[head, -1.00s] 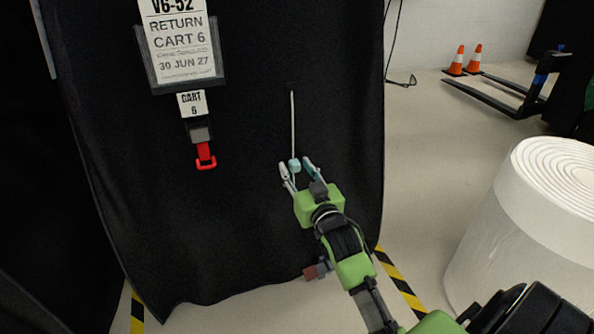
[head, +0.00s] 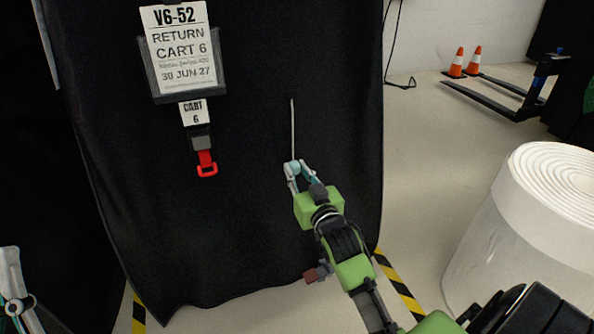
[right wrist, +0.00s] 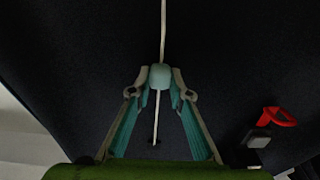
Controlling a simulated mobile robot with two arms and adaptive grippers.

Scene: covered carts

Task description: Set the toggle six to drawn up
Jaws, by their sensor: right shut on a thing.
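A pale teal toggle (head: 292,165) sits on a thin white cord (head: 292,130) that hangs down the front of the black cart cover (head: 240,240). The toggle is well below the cord's upper end. My right gripper (head: 293,168) is shut on it from below. In the right wrist view the toggle (right wrist: 160,76) is between the fingertips, with cord showing on both sides of it. My left gripper (head: 14,295) shows only in part at the lower left edge, away from the cart, and its jaws cannot be made out.
A sign (head: 182,45) reading RETURN CART 6 hangs on the cover, with a small CART 6 tag (head: 194,112) and a red hook (head: 207,165) below. A large white roll (head: 480,240) stands at right. Two orange cones (head: 456,62) and dark forks (head: 505,100) are behind.

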